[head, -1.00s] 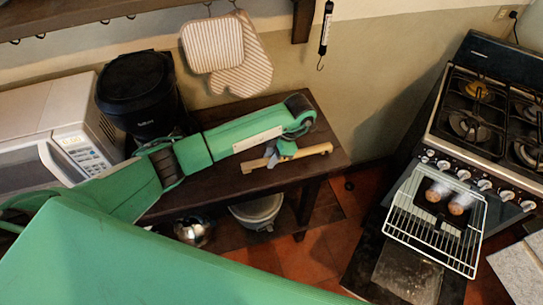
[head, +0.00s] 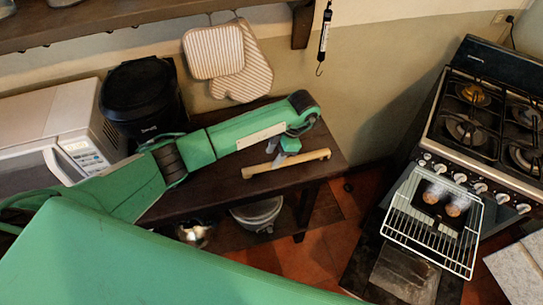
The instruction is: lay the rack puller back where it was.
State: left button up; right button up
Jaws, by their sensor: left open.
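The rack puller (head: 287,164), a light wooden stick with a short upturned end, lies on the dark wooden table near its right end. My left gripper (head: 279,158) is open just above and behind the middle of the puller, with its jaws pointing down at it. A small gap seems to show between the jaws and the wood, but the view is too coarse to be sure. My right gripper is not in view.
The table (head: 225,178) also carries a black canister (head: 140,95) and a white microwave (head: 50,125). Oven mitts (head: 215,55) hang behind. At right, the stove's oven rack (head: 400,225) is pulled out with two items on it.

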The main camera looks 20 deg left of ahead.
pick_arm(q)
jog(key=p+v, duration=0.4)
jog(key=v, duration=0.5)
jog(key=shift+r, duration=0.15)
dwell(0.4)
